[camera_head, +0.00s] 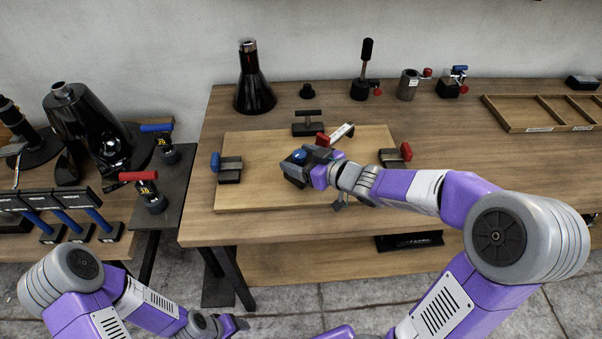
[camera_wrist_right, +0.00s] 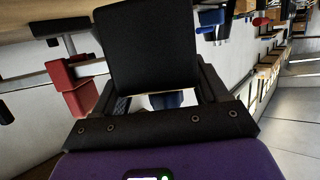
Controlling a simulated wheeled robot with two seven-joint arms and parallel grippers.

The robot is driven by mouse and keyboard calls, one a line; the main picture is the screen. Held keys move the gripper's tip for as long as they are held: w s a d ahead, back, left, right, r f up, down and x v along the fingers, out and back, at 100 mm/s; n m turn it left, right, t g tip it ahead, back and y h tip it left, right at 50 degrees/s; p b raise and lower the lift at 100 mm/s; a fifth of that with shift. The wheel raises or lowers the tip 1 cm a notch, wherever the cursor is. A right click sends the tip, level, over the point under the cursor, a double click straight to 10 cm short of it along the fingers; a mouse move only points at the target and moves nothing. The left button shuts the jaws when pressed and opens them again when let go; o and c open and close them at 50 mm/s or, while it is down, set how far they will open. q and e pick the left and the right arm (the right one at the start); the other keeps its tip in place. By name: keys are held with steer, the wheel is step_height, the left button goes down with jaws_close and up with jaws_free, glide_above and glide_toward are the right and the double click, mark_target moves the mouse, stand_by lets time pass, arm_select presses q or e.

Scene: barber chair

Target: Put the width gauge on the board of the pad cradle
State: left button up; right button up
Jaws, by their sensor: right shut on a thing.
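The wooden board (camera_head: 262,198) of what looks like the pad cradle lies on the workbench. My right gripper (camera_head: 298,168) is over the middle of the board, shut on a dark block with a blue top (camera_head: 299,156), which I take to be the width gauge. In the right wrist view the block (camera_wrist_right: 155,48) sits between the fingers as a flat black face. The fingers hide part of it, and I cannot tell whether it touches the board. My left gripper (camera_head: 238,323) is low in front of the bench, with its jaw opening unclear.
Clamp-like blocks with a blue knob (camera_head: 216,162), a red knob (camera_head: 406,152) and a dark T-handle (camera_head: 307,122) edge the board. A black cone (camera_head: 254,85) and a divided tray (camera_head: 530,115) stand farther back.

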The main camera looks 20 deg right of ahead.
steer(key=shift+f+b, duration=1.15)
steer(key=shift+f, duration=0.6)
steer(key=shift+f, duration=0.2)
steer(key=o, duration=1.6)
steer(key=shift+f, duration=0.1)
steer(key=shift+r, duration=0.3)
steer(key=p+v, duration=0.5)
steer(key=v, duration=0.7)
steer(key=shift+f, duration=0.15)
